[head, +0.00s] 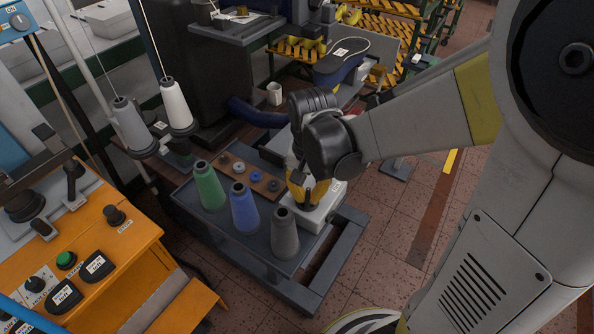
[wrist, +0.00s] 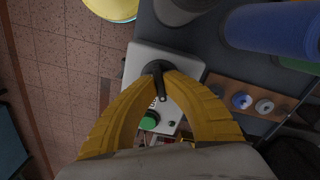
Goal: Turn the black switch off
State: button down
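The black switch (wrist: 161,88) is a dark rotary knob with a narrow lever, on top of a light grey control box (wrist: 140,57). In the wrist view its lever runs down the picture. My gripper (wrist: 161,73) has its two yellow fingers bowed around the knob, with the tips closed in against its two sides. In the head view the box (head: 328,205) sits on the bench's right end, and my gripper (head: 307,192) points down onto it. The fingers mostly hide the switch there. A green button (wrist: 149,121) sits beside the switch on the box.
Green (head: 209,186), blue (head: 244,208) and grey (head: 284,233) thread cones stand left of the box on the dark bench (head: 262,262). A wooden strip (head: 262,184) with small discs lies behind them. An orange control panel (head: 90,250) stands at the left.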

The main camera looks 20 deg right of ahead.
aim_at(308, 196)
jog(key=n, duration=1.2)
jog(key=shift+n+p, duration=0.3)
jog(key=shift+p, duration=0.1)
dwell(0.3)
jog(key=c, duration=1.5)
grip_release()
notch_tip(308, 196, up, 12)
